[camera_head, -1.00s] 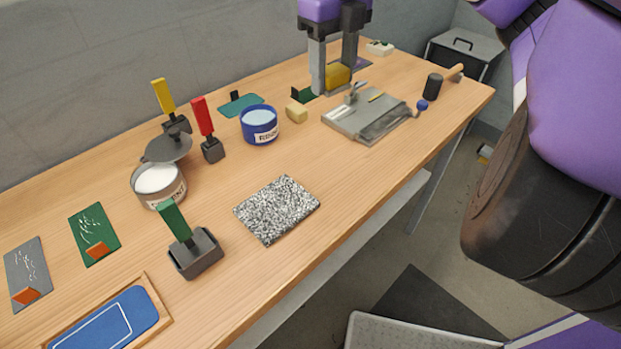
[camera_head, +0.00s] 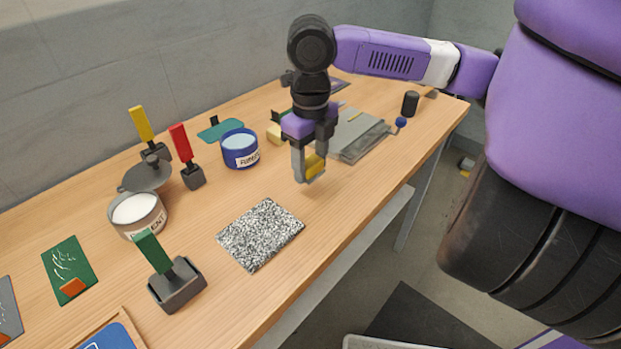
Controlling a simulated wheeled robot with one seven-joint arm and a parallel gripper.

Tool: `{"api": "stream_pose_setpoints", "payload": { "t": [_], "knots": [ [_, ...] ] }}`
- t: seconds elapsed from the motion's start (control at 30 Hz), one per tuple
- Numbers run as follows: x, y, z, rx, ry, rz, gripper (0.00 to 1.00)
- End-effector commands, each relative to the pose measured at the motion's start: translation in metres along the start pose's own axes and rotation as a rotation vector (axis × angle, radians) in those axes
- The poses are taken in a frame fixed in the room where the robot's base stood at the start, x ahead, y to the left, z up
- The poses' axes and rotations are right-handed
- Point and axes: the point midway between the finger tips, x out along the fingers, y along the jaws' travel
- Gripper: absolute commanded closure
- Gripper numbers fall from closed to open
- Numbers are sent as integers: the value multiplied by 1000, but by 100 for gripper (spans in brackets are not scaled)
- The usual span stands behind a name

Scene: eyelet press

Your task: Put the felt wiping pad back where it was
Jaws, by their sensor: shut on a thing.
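My gripper (camera_head: 309,176) points down over the middle of the table, behind and right of a speckled grey mat. It is shut on a small yellow block (camera_head: 315,163), which appears to be the felt wiping pad. The fingers partly hide the pad. It appears to be a little above the wood and apart from the speckled mat (camera_head: 260,234). No mark on the table clearly shows where the pad lay.
A blue tin (camera_head: 240,150), a beige block (camera_head: 275,134) and a grey press plate (camera_head: 357,138) are near my gripper. An open white tin (camera_head: 137,213) and a green-handled tool (camera_head: 173,282) stand left. Bare wood lies between the mat and the plate.

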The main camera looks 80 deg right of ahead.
Motion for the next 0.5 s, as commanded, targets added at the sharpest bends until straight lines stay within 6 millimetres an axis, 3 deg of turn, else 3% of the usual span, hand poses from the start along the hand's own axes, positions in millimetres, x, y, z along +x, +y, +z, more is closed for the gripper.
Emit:
{"api": "stream_pose_setpoints", "payload": {
  "t": [0.33,0.5],
  "knots": [
    [39,0,-1,2,2,0,100],
    [43,0,0,1,0,-1,100]
  ]
}}
